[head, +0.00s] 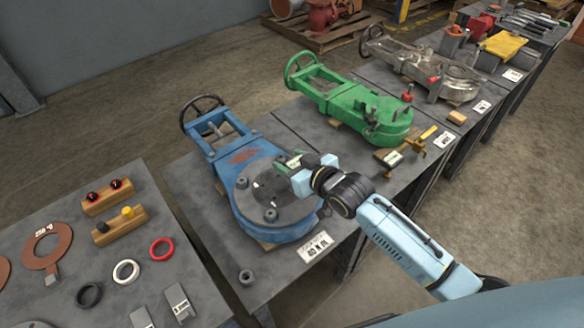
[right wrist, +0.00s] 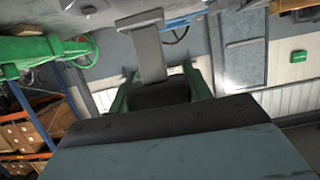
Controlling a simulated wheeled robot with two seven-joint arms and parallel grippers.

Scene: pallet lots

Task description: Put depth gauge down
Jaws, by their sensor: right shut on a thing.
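My right gripper (head: 287,161) is over the round flange of the blue valve (head: 240,181) on the nearer middle table. It is shut on the depth gauge (right wrist: 148,52), a grey metal bar with a wider head, which shows between its green fingers in the right wrist view. In the head view the gauge is mostly hidden by the gripper, and I cannot tell whether it touches the flange. My left gripper is out of view.
A white label (head: 315,246) lies at the table's front edge and a loose nut (head: 246,277) near its left corner. A green valve (head: 350,105) stands behind. The left table holds wooden blocks (head: 120,227), rings (head: 161,249) and grey metal pieces (head: 179,302).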

